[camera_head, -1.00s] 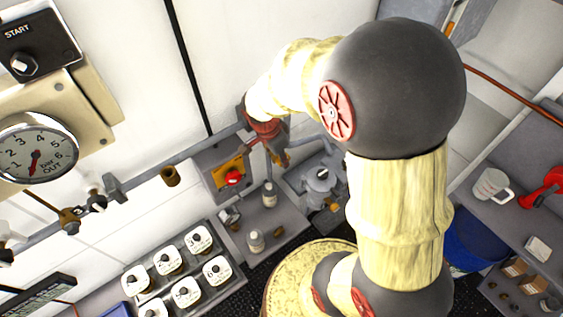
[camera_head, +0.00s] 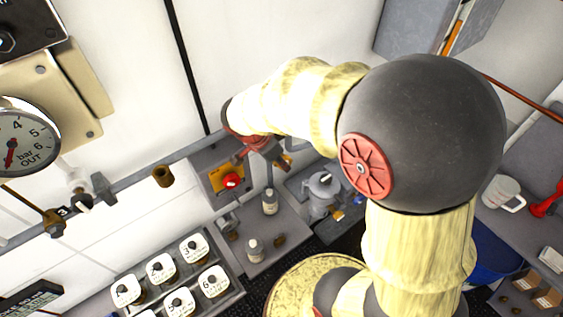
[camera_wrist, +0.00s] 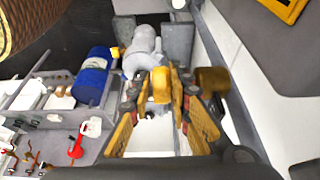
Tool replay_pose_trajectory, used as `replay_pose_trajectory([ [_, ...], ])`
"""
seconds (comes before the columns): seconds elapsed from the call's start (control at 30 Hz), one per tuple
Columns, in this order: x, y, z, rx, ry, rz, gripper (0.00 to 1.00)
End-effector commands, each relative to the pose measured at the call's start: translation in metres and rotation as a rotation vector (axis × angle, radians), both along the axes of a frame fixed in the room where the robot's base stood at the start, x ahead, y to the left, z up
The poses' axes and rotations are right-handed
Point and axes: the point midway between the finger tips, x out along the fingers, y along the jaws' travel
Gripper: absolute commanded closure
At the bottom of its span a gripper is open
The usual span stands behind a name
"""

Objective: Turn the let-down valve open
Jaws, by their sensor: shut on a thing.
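My gripper (camera_wrist: 160,108) is shut on a small brass-coloured piece (camera_wrist: 160,85), which shows between its fingertips in the wrist view. I take this piece to be the let-down valve's handle, but no label on it is readable. In the head view my gripper (camera_head: 268,152) is beside the wall pipe, above and right of the red knob on a yellow plate (camera_head: 215,178). My own wrist and fingers hide most of the held piece there. How far it is turned cannot be told.
A brass cylinder (camera_wrist: 212,80) is close to the right finger in the wrist view. A pressure gauge (camera_head: 20,140) and valves on the pipe (camera_head: 130,183) are at left. Numbered white blocks (camera_head: 160,268), bottles (camera_head: 269,202) and a grey pot (camera_head: 323,190) stand below.

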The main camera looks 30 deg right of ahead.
Motion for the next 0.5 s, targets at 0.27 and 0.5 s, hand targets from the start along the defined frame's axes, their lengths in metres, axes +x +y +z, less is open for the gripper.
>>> replay_pose_trajectory([
  [0.27, 0.0000, 0.0001, -0.0003, 0.001, 0.000, 0.000, 0.73],
  [0.5, 0.0001, 0.0005, 0.0010, 0.000, 0.000, 0.000, 0.73],
])
